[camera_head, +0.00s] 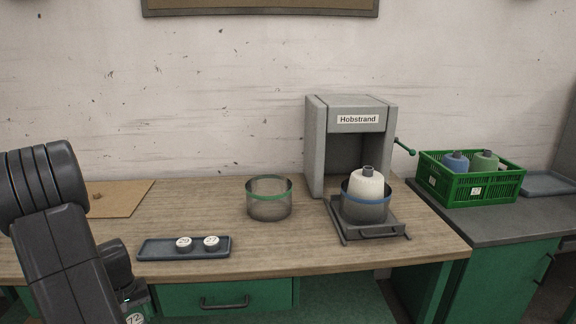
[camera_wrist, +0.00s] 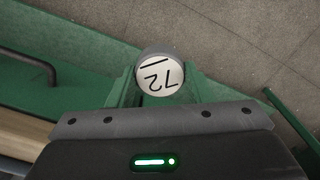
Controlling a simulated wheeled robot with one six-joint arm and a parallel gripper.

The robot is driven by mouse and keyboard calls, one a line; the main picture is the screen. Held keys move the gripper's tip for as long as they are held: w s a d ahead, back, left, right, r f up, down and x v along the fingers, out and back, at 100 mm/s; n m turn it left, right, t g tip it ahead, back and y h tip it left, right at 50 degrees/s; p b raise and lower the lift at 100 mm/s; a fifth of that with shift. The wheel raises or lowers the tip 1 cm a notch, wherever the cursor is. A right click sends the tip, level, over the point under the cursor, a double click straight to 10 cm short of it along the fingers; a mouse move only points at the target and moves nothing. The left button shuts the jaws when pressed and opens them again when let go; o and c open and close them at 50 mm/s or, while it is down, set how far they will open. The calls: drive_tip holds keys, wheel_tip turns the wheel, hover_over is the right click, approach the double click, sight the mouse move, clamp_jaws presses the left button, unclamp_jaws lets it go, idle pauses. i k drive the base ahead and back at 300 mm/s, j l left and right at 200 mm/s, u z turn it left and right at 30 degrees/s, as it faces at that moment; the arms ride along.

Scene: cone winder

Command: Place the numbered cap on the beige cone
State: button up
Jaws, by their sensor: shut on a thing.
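The numbered cap, a white-topped grey disc marked 72 (camera_wrist: 155,76), is held between the green fingers of my gripper (camera_wrist: 160,88) in the wrist view. In the head view the cap (camera_head: 135,318) shows at the bottom left edge, with my gripper (camera_head: 134,302) partly cut off in front of the table's front side. The beige cone (camera_head: 366,185) stands upright in a clear cup with a blue band (camera_head: 365,211), in front of the grey machine. Its narrow top has a dark grey tip. My gripper is well to the left of the cone and lower.
A dark tray (camera_head: 159,250) holds two white numbered caps (camera_head: 184,244). An empty cup with a green rim (camera_head: 269,205) stands mid-table. The Hobstrand machine (camera_head: 315,150) has a green-knobbed lever at its right. A green crate (camera_head: 470,193) with blue and green cones sits on the right counter.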

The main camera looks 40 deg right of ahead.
sight(368, 167)
drive_tip(key=k+l, duration=0.15)
drive_tip(key=l, duration=0.2)
drive_tip(key=k+l+z, duration=0.1)
drive_tip(key=l, duration=0.25)
drive_tip(key=k+l+z, duration=0.1)
drive_tip(key=l, duration=0.3)
drive_tip(key=k+l, duration=0.2)
drive_tip(key=l, duration=0.15)
drive_tip(key=k+l+z, duration=0.1)
drive_tip(key=l, duration=0.3)
